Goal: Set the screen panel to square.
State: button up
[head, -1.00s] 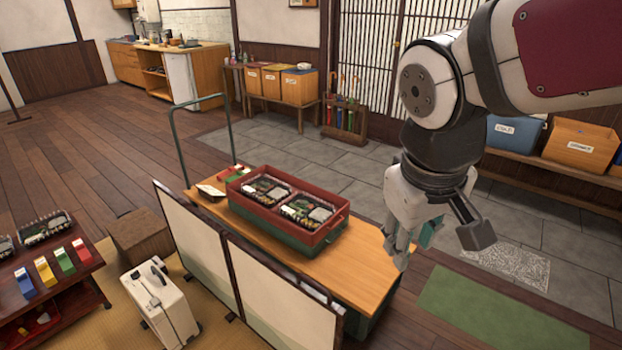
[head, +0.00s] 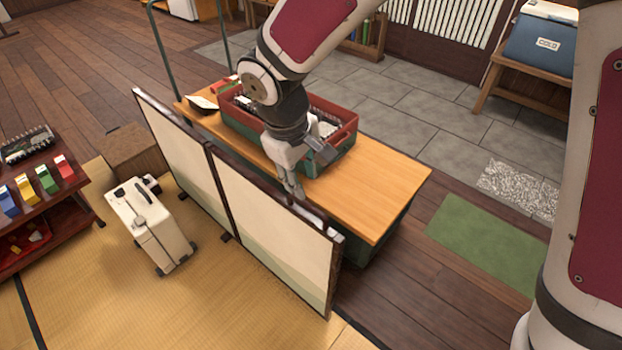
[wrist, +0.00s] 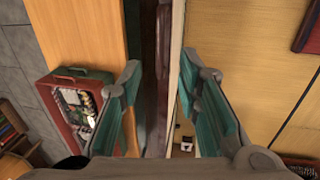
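The folding screen has a left panel (head: 182,158) and a right panel (head: 268,235), both cream with dark frames. It stands upright on the tatami along the front of the wooden-topped cart, with its panels nearly in line. My gripper (head: 294,190) points down at the top edge of the right panel. In the wrist view, my gripper (wrist: 158,90) is open, with teal finger pads on either side of the panel's dark top edge (wrist: 164,45). The right finger looks close to the pale panel face; contact cannot be told. My arm hides part of the crate.
The cart top (head: 365,190) holds a red and green crate (head: 340,130) behind my gripper. A white suitcase (head: 150,225) stands on the tatami in front of the left panel. A low shelf (head: 70,190) is at the left. Tatami in front of the right panel is clear.

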aim_at(310, 206)
jog(key=f+b, duration=0.1)
jog(key=f, duration=0.2)
jog(key=w+f+b, duration=0.1)
jog(key=f, duration=0.2)
jog(key=d+f+b, duration=0.1)
jog(key=f, duration=0.2)
jog(key=shift+w+d+f, duration=0.1)
jog(key=shift+w+f, duration=0.15)
jog(key=shift+f, duration=0.15)
grip_shut()
